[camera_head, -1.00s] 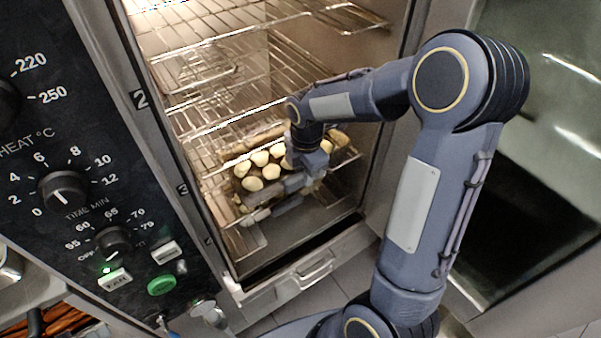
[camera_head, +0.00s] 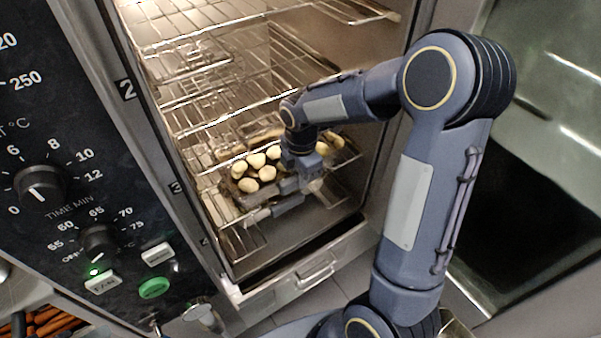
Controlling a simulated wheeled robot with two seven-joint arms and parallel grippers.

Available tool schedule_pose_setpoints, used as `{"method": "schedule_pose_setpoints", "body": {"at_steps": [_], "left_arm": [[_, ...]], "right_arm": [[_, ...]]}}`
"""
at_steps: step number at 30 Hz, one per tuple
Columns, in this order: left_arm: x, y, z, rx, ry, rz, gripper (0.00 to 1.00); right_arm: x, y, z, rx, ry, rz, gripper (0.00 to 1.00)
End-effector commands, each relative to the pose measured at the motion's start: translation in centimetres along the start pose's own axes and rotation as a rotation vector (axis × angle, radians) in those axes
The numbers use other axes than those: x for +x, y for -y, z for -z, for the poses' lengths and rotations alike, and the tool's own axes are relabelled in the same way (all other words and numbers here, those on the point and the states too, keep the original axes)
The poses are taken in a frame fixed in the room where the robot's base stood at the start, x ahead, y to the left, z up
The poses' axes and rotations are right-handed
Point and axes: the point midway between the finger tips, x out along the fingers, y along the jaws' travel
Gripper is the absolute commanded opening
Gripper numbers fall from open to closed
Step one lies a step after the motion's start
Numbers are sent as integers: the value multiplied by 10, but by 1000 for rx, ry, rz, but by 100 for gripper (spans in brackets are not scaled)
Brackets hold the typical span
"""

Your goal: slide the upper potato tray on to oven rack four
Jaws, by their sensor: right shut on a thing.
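The potato tray (camera_head: 236,196) is inside the open oven, low in the chamber, with several pale round potatoes (camera_head: 257,173) on it. My right arm reaches in from the right, and my right gripper (camera_head: 296,190) is shut on the near side of the tray. The gripper and wrist hide part of the tray and the potatoes. More potatoes show right of the wrist. I cannot tell whether the tray rests on its rack or is held just above it. My left gripper is not in view.
Wire oven racks (camera_head: 225,108) lie above the tray, and the chamber's right wall is close to my forearm. The left door frame carries the numbers 2 and 3. A control panel (camera_head: 60,215) with knobs is at left. A drawer handle (camera_head: 317,272) is below the opening.

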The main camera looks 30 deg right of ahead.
Motion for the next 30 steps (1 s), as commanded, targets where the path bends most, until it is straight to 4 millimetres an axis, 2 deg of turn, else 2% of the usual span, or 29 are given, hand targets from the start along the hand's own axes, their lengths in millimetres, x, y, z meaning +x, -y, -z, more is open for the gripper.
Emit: {"method": "schedule_pose_setpoints", "body": {"at_steps": [2, 3, 8, 18, 30], "left_arm": [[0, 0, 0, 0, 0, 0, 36], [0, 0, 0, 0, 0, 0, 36], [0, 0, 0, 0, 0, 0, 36], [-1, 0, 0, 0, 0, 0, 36], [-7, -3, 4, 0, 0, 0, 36]], "right_arm": [[-1, -1, 0, -1, 0, -5, 0], [-1, -1, 0, -1, 0, -5, 27], [-1, -1, 0, -1, 0, -3, 48], [-4, 0, 0, 0, 0, 1, 49], [-67, -1, 0, -1, 1, -5, 49]]}}
